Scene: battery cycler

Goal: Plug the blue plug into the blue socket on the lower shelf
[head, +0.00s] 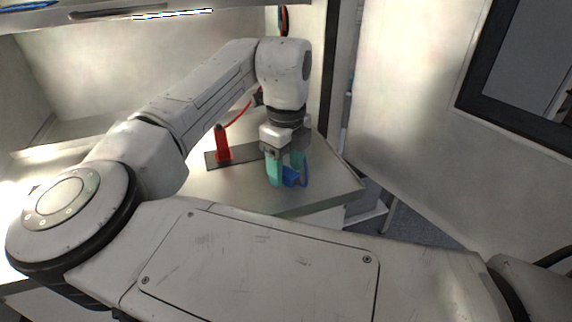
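My gripper (286,174) points down over the front part of the lower shelf (235,194), with its teal fingers on either side of the blue plug (291,177). It appears shut on the plug. A blue cable (306,172) loops up on the plug's right. The plug is near the shelf's right front; whether it touches the surface I cannot tell. A dark strip (212,161) lies on the shelf behind and left of my gripper. The blue socket is not visible; my gripper covers the strip's right part.
A red plug (222,146) with a red cable stands upright on the strip, left of my gripper. The upper shelf (110,15) crosses the top. A dark upright post (331,70) and a white panel (410,120) are to the right. The shelf front is clear.

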